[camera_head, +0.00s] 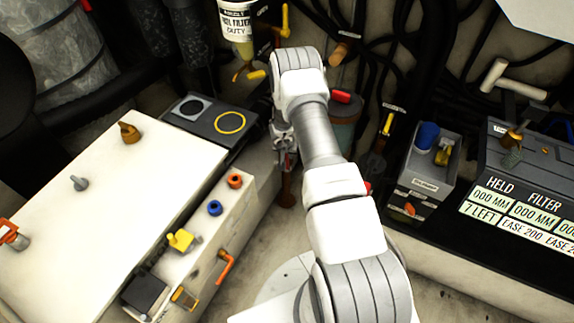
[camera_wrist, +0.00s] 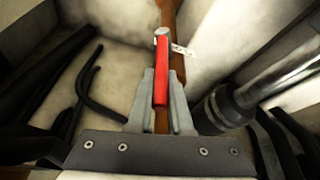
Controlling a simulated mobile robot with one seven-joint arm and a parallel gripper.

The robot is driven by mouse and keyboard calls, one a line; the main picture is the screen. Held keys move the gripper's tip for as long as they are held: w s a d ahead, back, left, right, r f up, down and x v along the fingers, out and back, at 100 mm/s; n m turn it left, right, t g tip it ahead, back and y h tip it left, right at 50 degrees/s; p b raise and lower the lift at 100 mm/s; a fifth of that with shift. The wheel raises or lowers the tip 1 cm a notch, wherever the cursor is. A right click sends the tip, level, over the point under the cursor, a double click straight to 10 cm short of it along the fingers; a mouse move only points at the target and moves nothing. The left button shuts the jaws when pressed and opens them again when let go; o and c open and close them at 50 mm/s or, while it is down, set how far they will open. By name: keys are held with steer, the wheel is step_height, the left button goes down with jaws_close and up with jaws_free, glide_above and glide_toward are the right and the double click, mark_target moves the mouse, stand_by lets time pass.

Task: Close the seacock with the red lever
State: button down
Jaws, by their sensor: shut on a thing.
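The red lever (camera_wrist: 161,72) is in the middle of the wrist view. It is a narrow red bar with a round grey pivot at its far end, lying roughly along a brown pipe (camera_wrist: 174,17). A small pale tag sits beside the pivot. My gripper (camera_wrist: 161,101) has its two grey fingers on either side of the lever's near part and is shut on it. In the head view my gripper (camera_head: 285,160) reaches down beside the brown pipe, and my arm hides the lever there.
A grey cylinder with a black end (camera_wrist: 235,103) lies close to the right of my gripper. Black hoses (camera_wrist: 88,85) run at the left. In the head view, a white box (camera_head: 100,200) is at the left and a grey box (camera_head: 425,165) at the right.

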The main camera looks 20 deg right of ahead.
steer(key=shift+d+f+b, duration=0.15)
steer(key=shift+d+b, duration=0.05)
steer(key=shift+b, duration=0.6)
steer(key=shift+s+d+t+y+b, duration=0.1)
steer(key=shift+d+t+y+b, duration=0.3)
steer(key=shift+b, duration=0.85)
steer(key=shift+s+y+b, duration=0.1)
steer(key=shift+y+b, duration=0.2)
steer(key=shift+b, duration=0.05)
steer(key=shift+s+d+b, duration=0.25)
steer(key=shift+d+b, duration=0.2)
steer(key=shift+d, duration=0.15)
steer(key=shift+d+f, duration=0.1)
steer(key=shift+s+d+f+b, duration=0.3)
steer(key=shift+d+b, duration=0.2)
steer(key=shift+b, duration=0.1)
steer(key=c, duration=0.8)
jaws_free()
steer(key=shift+a, duration=0.1)
steer(key=shift+c, duration=0.2)
